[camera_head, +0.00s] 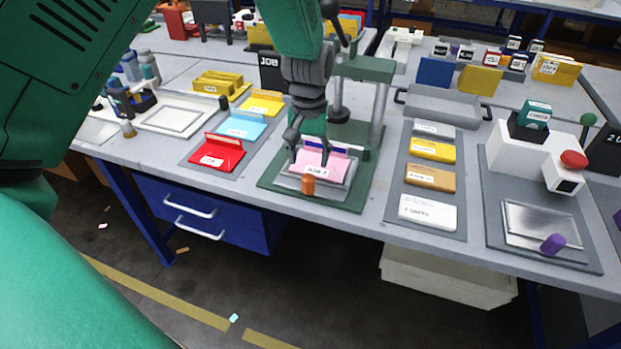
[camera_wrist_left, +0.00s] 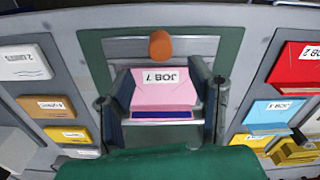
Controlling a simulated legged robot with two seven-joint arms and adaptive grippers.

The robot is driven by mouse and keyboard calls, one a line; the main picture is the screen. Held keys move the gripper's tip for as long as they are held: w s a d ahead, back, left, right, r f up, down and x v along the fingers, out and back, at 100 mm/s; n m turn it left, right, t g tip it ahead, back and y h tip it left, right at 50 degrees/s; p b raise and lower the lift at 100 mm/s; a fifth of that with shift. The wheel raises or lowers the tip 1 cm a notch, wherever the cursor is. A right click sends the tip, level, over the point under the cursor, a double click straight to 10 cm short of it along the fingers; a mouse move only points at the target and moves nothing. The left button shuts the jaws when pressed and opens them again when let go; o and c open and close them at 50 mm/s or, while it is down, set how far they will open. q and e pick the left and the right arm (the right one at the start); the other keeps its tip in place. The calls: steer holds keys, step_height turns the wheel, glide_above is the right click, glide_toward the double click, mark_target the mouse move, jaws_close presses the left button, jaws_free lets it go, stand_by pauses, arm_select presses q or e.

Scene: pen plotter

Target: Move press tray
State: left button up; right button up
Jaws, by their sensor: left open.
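The press tray (camera_head: 291,183) is a grey plate with an orange knob (camera_head: 308,183) at its front, on the green base (camera_head: 351,198) of the press (camera_head: 366,68). A pink block (camera_head: 326,163) labelled "JOB 7", with a dark blue strip behind it, sits on the tray. My left gripper (camera_head: 309,151) points down over the tray and is open. In the left wrist view, its fingers (camera_wrist_left: 162,90) stand on either side of the pink block, and the orange knob (camera_wrist_left: 161,45) is beyond them. I cannot tell whether they touch anything. My right gripper is out of view.
Red (camera_head: 217,153), blue (camera_head: 241,126) and yellow (camera_head: 262,103) holders lie left of the press. A grey mat (camera_head: 397,192) with several labelled blocks lies to the right. A white machine with a red button (camera_head: 573,159) stands farther right. The table's front edge is close to the press base.

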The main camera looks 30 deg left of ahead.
mark_target(309, 177)
arm_select(q)
step_height(309, 177, down, 6)
steer(key=shift+d, duration=0.1)
steer(key=shift+a+f, duration=0.3)
steer(key=shift+f, duration=0.3)
steer(key=shift+d+r, duration=0.1)
steer(key=shift+d, duration=0.15)
jaws_close()
